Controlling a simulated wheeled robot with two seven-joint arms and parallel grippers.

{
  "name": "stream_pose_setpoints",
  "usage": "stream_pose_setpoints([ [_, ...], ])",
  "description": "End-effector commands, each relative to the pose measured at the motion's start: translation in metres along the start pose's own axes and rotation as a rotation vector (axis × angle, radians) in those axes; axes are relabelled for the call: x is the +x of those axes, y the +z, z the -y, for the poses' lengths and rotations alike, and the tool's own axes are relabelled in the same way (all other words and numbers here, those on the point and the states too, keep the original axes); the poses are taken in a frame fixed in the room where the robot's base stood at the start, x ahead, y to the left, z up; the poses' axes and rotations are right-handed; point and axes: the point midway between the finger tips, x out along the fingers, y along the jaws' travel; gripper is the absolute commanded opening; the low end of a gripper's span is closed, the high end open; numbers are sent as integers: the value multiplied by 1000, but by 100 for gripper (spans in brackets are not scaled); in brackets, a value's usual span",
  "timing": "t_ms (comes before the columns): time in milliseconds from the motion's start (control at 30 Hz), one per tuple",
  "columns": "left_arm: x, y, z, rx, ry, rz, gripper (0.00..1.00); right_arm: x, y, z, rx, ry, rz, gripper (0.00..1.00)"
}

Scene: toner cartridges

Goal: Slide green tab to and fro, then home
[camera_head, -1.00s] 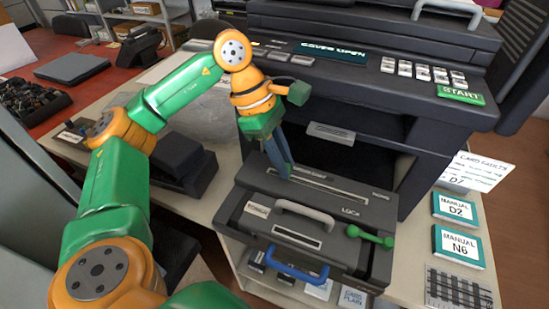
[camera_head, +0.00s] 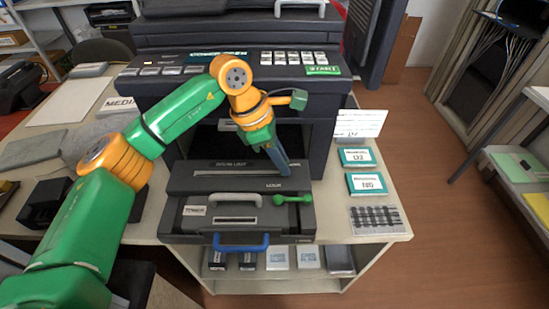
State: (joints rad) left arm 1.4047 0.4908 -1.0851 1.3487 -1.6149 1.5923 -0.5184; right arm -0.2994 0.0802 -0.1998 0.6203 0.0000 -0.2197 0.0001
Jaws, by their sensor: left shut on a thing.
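My left gripper (camera_head: 279,160) reaches down from the upper left to the right end of a long narrow slot on top of the dark grey drum unit (camera_head: 182,183). Its blue-grey fingers are shut on the green tab. The tab itself is hidden by the fingers. The unit carries a grey handle, a LOCK label below the fingers and a green lever (camera_head: 293,199) at its front right. It sits at the front of the dark printer (camera_head: 335,125). My right gripper is not in view.
A blue handle (camera_head: 241,246) is below the unit's front. Teal manuals (camera_head: 367,184) and a dark gridded pad (camera_head: 376,220) lie on the table to the right. A written card (camera_head: 360,123) stands behind them. Boxes sit on the shelf below.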

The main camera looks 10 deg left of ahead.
Motion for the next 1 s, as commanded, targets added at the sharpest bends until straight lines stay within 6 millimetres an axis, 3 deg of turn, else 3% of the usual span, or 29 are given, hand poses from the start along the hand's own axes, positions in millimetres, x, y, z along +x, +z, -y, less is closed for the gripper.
stream_pose_setpoints([
  [267, 0, 2, 0, 2, -1, 7, 0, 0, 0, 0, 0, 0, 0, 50],
  [300, 0, 2, 0, 2, -1, 7, 28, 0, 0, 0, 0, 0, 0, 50],
  [400, 0, 2, 0, 2, -1, 6, 50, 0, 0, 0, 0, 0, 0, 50],
  [733, -6, 1, -1, 1, 3, 5, 50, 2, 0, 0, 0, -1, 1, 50],
  [1000, -59, 2, 0, 1, 2, 5, 50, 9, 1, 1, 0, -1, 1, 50],
])
